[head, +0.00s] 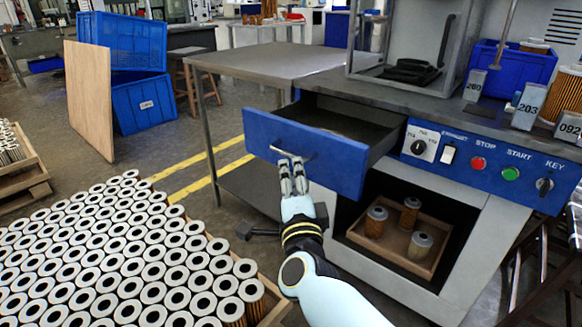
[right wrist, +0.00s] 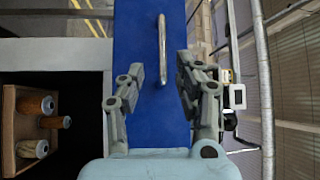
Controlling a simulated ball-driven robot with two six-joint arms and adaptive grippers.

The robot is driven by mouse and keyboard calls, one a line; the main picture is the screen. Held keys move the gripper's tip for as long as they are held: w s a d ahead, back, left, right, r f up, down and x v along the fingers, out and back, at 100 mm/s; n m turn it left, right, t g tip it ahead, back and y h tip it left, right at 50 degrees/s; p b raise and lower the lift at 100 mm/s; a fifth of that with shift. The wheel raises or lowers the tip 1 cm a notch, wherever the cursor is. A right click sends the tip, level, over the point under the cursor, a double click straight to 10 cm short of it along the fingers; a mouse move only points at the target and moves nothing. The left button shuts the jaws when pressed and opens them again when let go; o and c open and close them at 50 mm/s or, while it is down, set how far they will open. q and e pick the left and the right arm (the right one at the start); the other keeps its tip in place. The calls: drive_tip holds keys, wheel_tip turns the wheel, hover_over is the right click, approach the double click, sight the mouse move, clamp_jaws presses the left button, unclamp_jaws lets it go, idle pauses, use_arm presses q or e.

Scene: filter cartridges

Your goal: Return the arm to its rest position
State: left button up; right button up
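My right arm reaches up from the bottom of the head view, with its gripper (head: 290,165) in front of the blue drawer (head: 325,160). The drawer is pulled out of the workbench and its dark inside shows. Its bar handle (head: 291,152) is at the fingertips. In the right wrist view the gripper (right wrist: 158,75) is open, its two fingers apart with the handle (right wrist: 161,50) seen between them, nearer the right finger. Nothing is clamped, and I cannot tell how far the handle lies from the fingers. My left gripper is not in view.
Below the drawer, an open shelf holds a wooden tray (head: 356,235) with 3 filter cartridges. A large crate of cartridges (head: 110,250) fills the lower left. The control panel (head: 480,165) is right of the drawer.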

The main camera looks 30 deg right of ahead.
drive_tip(key=shift+s, duration=0.15)
idle(0.3)
drive_tip(key=s+f+n+g+y+p, duration=0.1)
drive_tip(key=s+f+n+g+y, duration=0.2)
drive_tip(key=s+f, duration=0.6)
drive_tip(key=s+d+f+n+g+y+p, duration=0.1)
drive_tip(key=s+f+n+g, duration=0.1)
drive_tip(key=s+f+n, duration=0.65)
drive_tip(key=s+f+n+g+y+p, duration=0.1)
drive_tip(key=s+f+g+y, duration=0.15)
drive_tip(key=s+f, duration=0.7)
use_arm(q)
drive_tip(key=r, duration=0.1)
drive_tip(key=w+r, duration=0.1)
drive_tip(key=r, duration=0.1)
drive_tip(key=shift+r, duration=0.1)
use_arm(e)
drive_tip(key=s+d+f+n+g, duration=0.1)
drive_tip(key=s+f+n+g, duration=0.2)
drive_tip(key=s, duration=0.6)
drive_tip(key=s+d+f+n+g, duration=0.2)
drive_tip(key=s+f, duration=0.4)
drive_tip(key=s, duration=0.3)
drive_tip(key=s+d+f+n+g, duration=0.1)
drive_tip(key=s+f+n+g, duration=0.2)
drive_tip(key=s, duration=0.6)
wheel_tip(320, 180, down, 2)
drive_tip(key=shift+d+f+n+g, duration=0.2)
drive_tip(key=shift+d+n+g, duration=0.15)
drive_tip(key=shift+g, duration=0.7)
